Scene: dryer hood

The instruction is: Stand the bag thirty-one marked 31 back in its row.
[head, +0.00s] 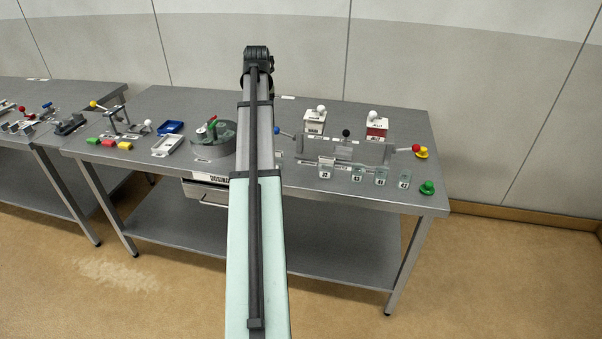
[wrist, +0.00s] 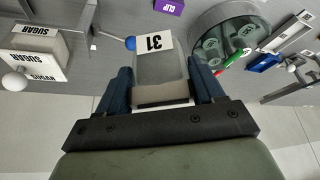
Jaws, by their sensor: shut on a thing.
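Bag thirty-one (wrist: 160,68) is a clear bag with a white label reading 31, close up in the wrist view. My gripper (wrist: 162,84) is shut on it, with a dark blue finger at each side of the bag.
Behind the row are a clear-walled fixture (head: 345,150) with a black knob, a white box (head: 314,122) and a red-and-white box (head: 377,128). Green (head: 428,188) and yellow (head: 422,153) knobs sit at the right. A round grey drum (wrist: 232,42) stands near the held bag.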

